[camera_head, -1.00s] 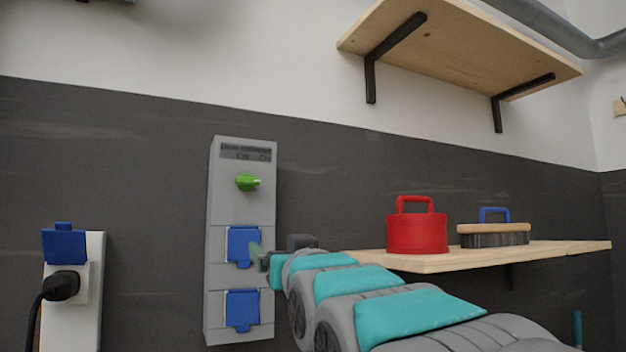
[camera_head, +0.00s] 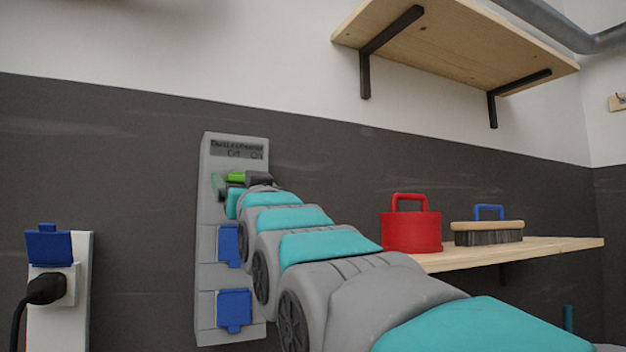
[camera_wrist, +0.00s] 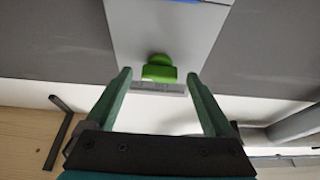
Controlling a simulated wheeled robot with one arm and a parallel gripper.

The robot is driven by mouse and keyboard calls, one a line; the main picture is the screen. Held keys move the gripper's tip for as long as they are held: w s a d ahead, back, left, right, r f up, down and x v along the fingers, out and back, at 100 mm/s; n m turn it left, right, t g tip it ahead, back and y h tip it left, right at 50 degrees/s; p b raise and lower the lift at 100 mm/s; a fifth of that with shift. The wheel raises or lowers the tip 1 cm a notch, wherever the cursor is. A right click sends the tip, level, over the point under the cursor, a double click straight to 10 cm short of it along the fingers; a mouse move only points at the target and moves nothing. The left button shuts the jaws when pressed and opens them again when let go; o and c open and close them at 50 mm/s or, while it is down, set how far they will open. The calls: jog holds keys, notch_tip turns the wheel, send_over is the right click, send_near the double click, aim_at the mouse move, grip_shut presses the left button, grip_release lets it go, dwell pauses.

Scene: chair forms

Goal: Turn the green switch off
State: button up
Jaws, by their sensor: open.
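The green switch (camera_head: 236,177) is a knob on the upper part of a grey wall box (camera_head: 211,270), under a dark label with the words Off and On. My arm partly hides it in the head view. In the wrist view the green switch (camera_wrist: 159,70) shows between the tips of my gripper (camera_wrist: 160,82). The fingers are spread, one on each side of the knob, with a gap on both sides. My gripper (camera_head: 228,182) is at the switch's height in the head view. The knob's exact setting is hard to tell.
Two blue socket covers (camera_head: 234,308) sit below the switch. A white socket box (camera_head: 82,312) with a black plug (camera_head: 46,289) is at the left. A wooden shelf (camera_head: 560,246) at the right holds a red container (camera_head: 411,230) and a brush (camera_head: 488,230).

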jog(key=shift+w+a, duration=0.2)
jog(key=shift+w, duration=0.2)
jog(key=shift+c, duration=0.4)
jog(key=shift+r, duration=0.1)
jog(key=c, duration=1.3)
